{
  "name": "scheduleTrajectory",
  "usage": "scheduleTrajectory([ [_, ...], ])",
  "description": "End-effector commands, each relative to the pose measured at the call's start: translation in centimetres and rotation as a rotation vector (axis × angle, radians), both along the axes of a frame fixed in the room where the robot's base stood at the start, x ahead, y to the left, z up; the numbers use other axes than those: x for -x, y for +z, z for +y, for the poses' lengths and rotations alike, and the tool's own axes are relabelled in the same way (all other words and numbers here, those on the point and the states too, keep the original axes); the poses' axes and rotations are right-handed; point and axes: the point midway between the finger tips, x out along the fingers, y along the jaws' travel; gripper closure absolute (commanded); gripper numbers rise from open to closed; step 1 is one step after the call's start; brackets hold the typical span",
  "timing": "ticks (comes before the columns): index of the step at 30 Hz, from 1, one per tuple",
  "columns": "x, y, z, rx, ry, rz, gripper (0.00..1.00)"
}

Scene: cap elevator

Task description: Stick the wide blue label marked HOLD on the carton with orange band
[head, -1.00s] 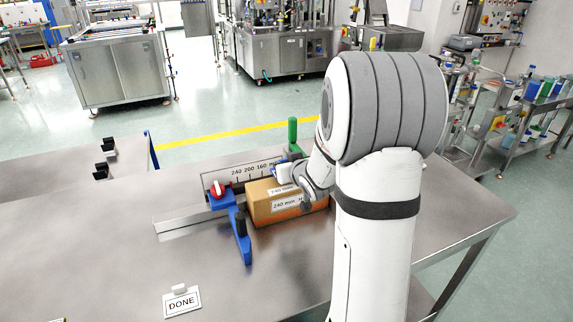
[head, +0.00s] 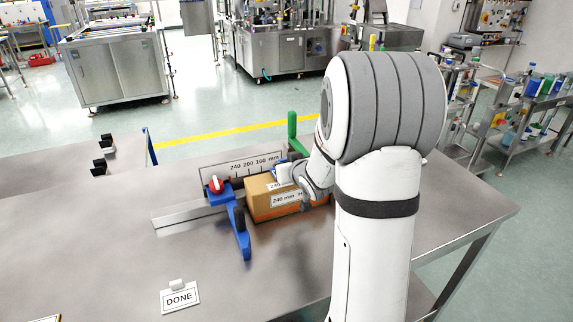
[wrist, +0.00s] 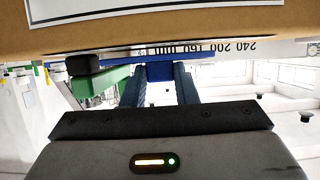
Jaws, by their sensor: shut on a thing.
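The carton with the orange band (head: 262,205) is brown and sits on the steel bench against the ruler fence. The orange runs low along its near side. White labels reading 240 mm are on its top and near side. The carton (wrist: 200,25) fills the top of that view. I cannot make out the word HOLD anywhere.
A ruler fence (head: 215,172) stands behind the carton. A blue stop with a red knob (head: 216,185) is left of the carton, and a green upright (head: 292,132) is behind it. A DONE card (head: 180,298) stands at the front. The left bench is mostly clear.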

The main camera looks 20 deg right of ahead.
Motion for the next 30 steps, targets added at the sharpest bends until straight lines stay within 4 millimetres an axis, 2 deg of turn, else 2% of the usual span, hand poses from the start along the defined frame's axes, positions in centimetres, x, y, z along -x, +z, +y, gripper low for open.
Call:
scheduleTrajectory([
  [12, 0.0, -0.63, 0.04, 0.0, 0.0, 0.0, 0.95],
  [13, -0.01, -0.63, 0.09, 0.0, 0.001, 0.0, 0.72],
  [21, -0.01, -0.62, 0.11, 0.0, 0.001, 0.0, 0.5],
  [30, 0.18, -0.51, 0.09, 0.001, 0.001, -0.001, 0.48],
])
